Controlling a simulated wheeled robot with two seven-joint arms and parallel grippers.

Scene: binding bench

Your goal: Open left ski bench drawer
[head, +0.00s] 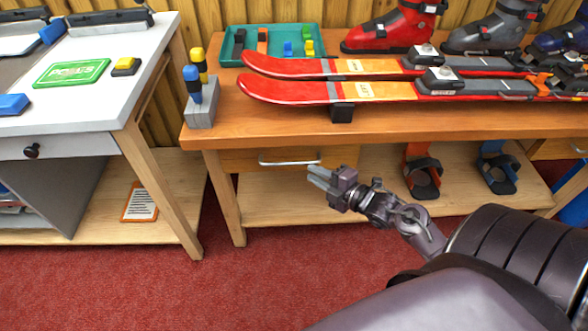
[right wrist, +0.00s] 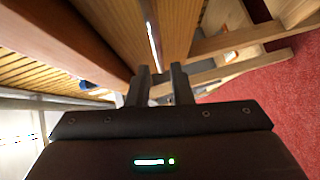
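The ski bench (head: 225,135) has a wooden left drawer (head: 240,160) under its top, and the drawer looks shut. Its silver bar handle (head: 290,162) runs level across the front; the handle also shows in the right wrist view (right wrist: 153,45), just beyond the fingers. My right gripper (head: 318,177) is just below and right of the handle in the head view, apart from it. In the right wrist view its two fingers (right wrist: 160,85) stand apart with nothing between them. My left gripper is not in view.
Red skis (head: 300,90), a screwdriver block (head: 201,105) and a green tray (head: 236,48) sit on the bench. Bindings (head: 422,175) stand on the lower shelf. A white-topped table (head: 100,100) is at left. Red carpet (head: 270,275) in front is clear.

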